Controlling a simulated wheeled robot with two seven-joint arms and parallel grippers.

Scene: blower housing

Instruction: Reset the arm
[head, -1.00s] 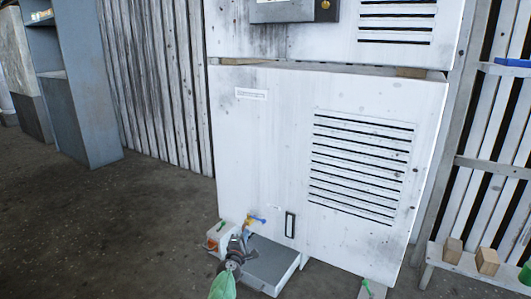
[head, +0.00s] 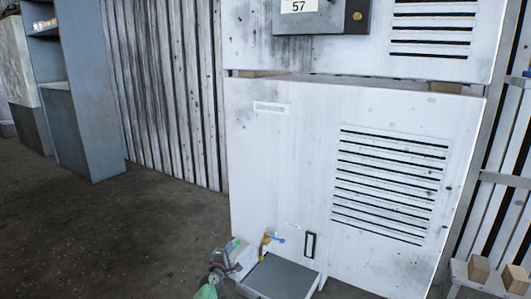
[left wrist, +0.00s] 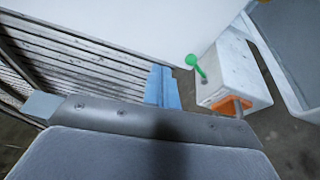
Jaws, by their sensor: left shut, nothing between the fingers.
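My left gripper (head: 219,268) is low in the head view, small and grey, left of the grey box at the foot of the cabinet. It is shut, and I see nothing held in it. A white box with an orange patch and a green knob (left wrist: 196,66) shows close by in the left wrist view. Part of a white box (head: 243,257) also shows beside the gripper in the head view; whether they touch is unclear. My right gripper is not in view.
A tall white louvred cabinet (head: 280,165) fills the centre and right. Wooden blocks (head: 479,268) sit on a bench at right. The floor (head: 90,235) at left is clear.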

